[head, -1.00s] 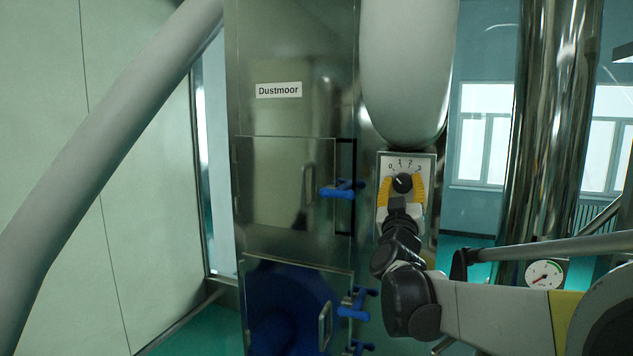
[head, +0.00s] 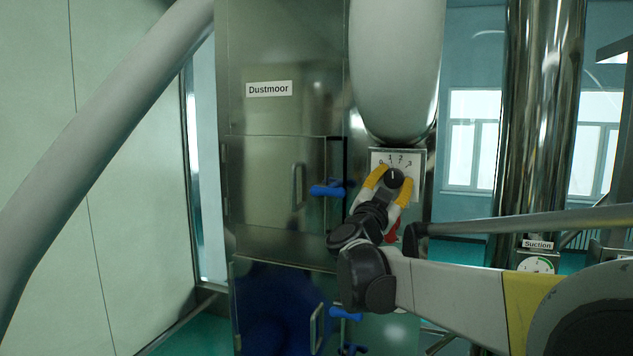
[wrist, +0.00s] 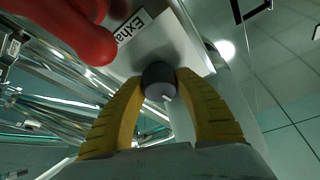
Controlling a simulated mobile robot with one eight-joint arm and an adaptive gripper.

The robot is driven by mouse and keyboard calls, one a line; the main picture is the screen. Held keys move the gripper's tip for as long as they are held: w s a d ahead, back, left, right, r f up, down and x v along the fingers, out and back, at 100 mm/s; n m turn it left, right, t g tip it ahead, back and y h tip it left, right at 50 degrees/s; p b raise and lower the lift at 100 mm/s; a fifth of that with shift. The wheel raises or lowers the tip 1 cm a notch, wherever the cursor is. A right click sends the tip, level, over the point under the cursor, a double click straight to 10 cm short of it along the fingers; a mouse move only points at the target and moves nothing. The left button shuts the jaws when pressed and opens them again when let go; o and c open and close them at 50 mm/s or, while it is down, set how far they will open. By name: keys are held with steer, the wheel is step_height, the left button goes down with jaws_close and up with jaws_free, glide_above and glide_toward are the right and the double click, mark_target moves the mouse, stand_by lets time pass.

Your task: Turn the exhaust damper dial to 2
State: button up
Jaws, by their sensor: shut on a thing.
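The exhaust damper dial is a small dark round knob (head: 393,177) on a pale plate (head: 417,160) marked 0 to 3. It also shows in the wrist view (wrist: 159,80), with part of a label reading "Exha" beside it. Its white pointer line stands nearly upright in the head view, seemingly between 1 and 2. My gripper (head: 391,180) is shut on the knob, one yellow finger on each side. In the wrist view both fingers (wrist: 161,88) touch the knob.
A red part (head: 392,232) sits just below the plate and looms large in the wrist view (wrist: 70,28). Blue latches (head: 328,190) stick out of the steel cabinet (head: 265,200) to the left. A suction gauge (head: 536,265) is at right.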

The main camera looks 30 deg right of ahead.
steer(key=shift+m+g, duration=1.2)
steer(key=shift+m, duration=1.3)
steer(key=o, duration=1.2)
steer(key=v, duration=1.2)
steer(key=shift+w, duration=0.1)
